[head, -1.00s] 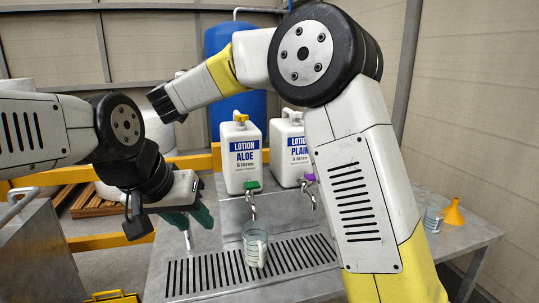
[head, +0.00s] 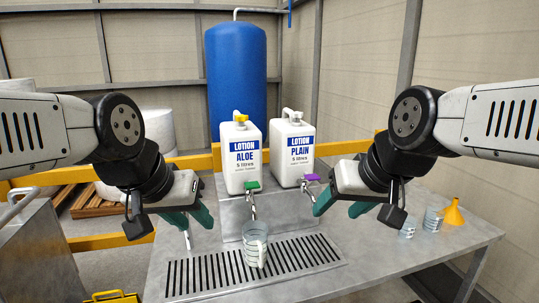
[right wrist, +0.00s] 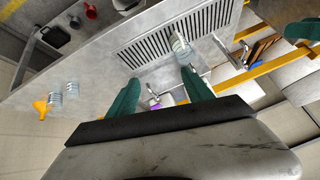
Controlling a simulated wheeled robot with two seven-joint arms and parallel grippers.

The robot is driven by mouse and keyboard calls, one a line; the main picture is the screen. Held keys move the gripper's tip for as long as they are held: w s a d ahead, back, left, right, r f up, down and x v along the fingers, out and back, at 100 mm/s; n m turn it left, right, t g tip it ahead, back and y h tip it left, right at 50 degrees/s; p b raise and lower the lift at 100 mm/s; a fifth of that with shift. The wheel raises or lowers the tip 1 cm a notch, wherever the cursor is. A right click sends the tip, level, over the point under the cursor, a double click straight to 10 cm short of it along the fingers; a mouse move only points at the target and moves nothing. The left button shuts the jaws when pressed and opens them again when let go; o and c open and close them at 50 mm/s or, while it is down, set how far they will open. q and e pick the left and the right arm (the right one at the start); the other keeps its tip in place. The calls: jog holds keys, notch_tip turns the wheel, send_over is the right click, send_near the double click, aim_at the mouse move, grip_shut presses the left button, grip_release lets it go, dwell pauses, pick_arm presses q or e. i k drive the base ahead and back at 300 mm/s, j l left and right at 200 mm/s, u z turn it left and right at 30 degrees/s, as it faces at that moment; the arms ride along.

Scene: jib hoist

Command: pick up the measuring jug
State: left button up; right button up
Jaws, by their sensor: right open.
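A clear measuring jug (head: 255,244) stands upright on the slotted drip grate, below and in front of the aloe bottle's tap. It also shows in the right wrist view (right wrist: 181,47), beyond my fingertips. My right gripper (head: 337,211) is open and empty, above the table to the right of the jug and apart from it. Its two teal fingers (right wrist: 160,90) show in the right wrist view. My left gripper (head: 193,224) is to the left of the jug, its teal fingers spread with nothing between them. Two similar clear vessels (head: 433,219) stand at the table's right.
The lotion aloe bottle (head: 242,178) with a green tap and the lotion plain bottle (head: 292,170) with a purple tap stand on a raised step (head: 232,212). An orange funnel (head: 454,213) is at the right. The table front right (head: 400,255) is clear.

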aim_at(255, 234)
jog(key=j, duration=0.45)
jog(key=k+j+z, duration=0.1)
jog(key=j, duration=0.35)
jog(key=k+j, duration=0.15)
jog(key=j, duration=0.35)
